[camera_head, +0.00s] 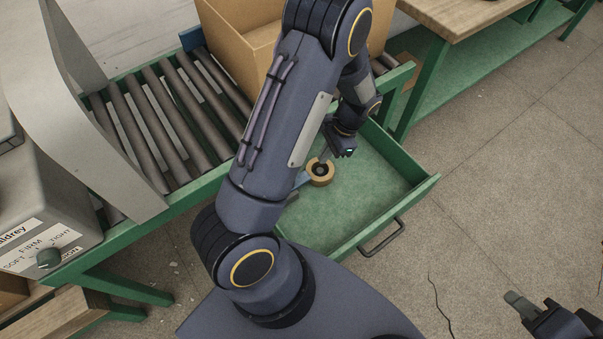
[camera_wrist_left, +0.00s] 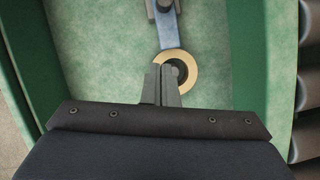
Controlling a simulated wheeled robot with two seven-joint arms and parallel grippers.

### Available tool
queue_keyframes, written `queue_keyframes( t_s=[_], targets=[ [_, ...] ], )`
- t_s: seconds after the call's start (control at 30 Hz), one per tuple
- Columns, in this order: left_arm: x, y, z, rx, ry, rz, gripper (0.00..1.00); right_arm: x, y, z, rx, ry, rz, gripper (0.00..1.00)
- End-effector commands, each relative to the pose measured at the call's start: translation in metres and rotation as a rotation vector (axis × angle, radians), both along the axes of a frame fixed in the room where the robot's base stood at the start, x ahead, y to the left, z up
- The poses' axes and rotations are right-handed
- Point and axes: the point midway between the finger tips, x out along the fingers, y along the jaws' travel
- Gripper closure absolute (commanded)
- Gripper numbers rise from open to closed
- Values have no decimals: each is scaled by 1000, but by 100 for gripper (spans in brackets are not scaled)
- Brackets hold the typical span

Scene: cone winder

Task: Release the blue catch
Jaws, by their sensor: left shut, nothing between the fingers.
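The blue catch (camera_wrist_left: 166,26) is a flat blue bar fixed to a grey mount at the top of the left wrist view. Its near end reaches the tan ring-shaped roll (camera_wrist_left: 190,71) inside the green drawer (camera_head: 372,193). In the head view a bit of the catch (camera_head: 301,179) shows beside the roll (camera_head: 320,173); my left arm hides the rest. My left gripper (camera_head: 325,157) is shut and empty. In the left wrist view its fingertips (camera_wrist_left: 160,75) overlap the roll's left edge, close to the catch's end; contact cannot be told. My right gripper (camera_head: 530,304) is at the lower right, away from the drawer.
The drawer is pulled out, with walls around it and a dark handle (camera_head: 382,237) in front. Rollers (camera_head: 150,115) and a cardboard box (camera_head: 240,40) lie behind. A grey control box with a knob (camera_head: 50,258) stands left. The floor at the right is clear.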

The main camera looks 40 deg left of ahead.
Motion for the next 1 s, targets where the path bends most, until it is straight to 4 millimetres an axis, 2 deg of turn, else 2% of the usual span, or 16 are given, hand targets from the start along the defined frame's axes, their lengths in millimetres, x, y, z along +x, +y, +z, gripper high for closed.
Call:
queue_keyframes(
  t_s=[0.1,0.33,0.6,1.0],
  targets=[
    [-11,6,-26,2,8,1,100,0,0,-3,0,0,0,71],
    [-26,15,-71,1,8,0,100,0,0,-6,0,0,0,71],
    [-54,33,-69,1,2,1,100,0,0,0,0,0,0,71],
    [-59,36,-70,1,1,1,100,0,0,0,0,0,0,71]
  ],
)
